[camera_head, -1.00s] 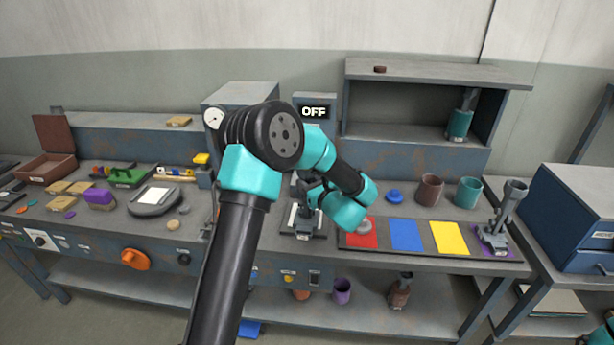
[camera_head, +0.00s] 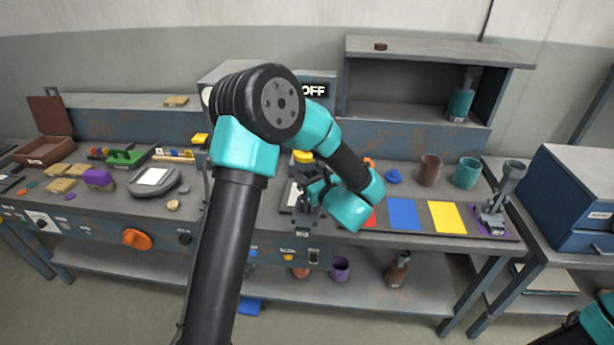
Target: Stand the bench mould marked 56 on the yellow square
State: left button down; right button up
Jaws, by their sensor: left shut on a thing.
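My left gripper (camera_head: 312,192) is shut on a grey bench mould (camera_head: 304,224), left of the coloured strip. The mould's dark foot and pale label show below the gripper; the number is too small to read, and the arm hides part of the mould. The yellow square (camera_head: 447,217) lies bare at the right of the strip, beside the blue square (camera_head: 405,214). Another grey mould (camera_head: 495,214) stands on the purple square at the far right. My right gripper is out of view; only part of that arm shows at bottom right.
A brown cup (camera_head: 430,170), a teal cup (camera_head: 467,173) and a blue knob-like piece (camera_head: 393,176) stand behind the squares. A shelf unit (camera_head: 405,110) rises behind. A scale (camera_head: 154,180) is at left.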

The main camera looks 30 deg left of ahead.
pick_arm(q)
jog(key=shift+w+d+r+m+t+h, duration=0.2)
jog(key=shift+r+m+t+h, duration=0.15)
jog(key=shift+t, duration=0.25)
jog(key=d+r+m+t+h, duration=0.3)
jog(key=d+m+t+h, duration=0.2)
jog(key=h, duration=0.3)
jog(key=d+r+m+t+h, duration=0.3)
jog(key=d+m+t+h, duration=0.1)
jog(key=d+m+h, duration=0.3)
jog(key=shift+s+d+r+m+t+h, duration=0.15)
jog(key=shift+d+r+m+t+h, duration=0.25)
jog(key=shift+d, duration=0.4)
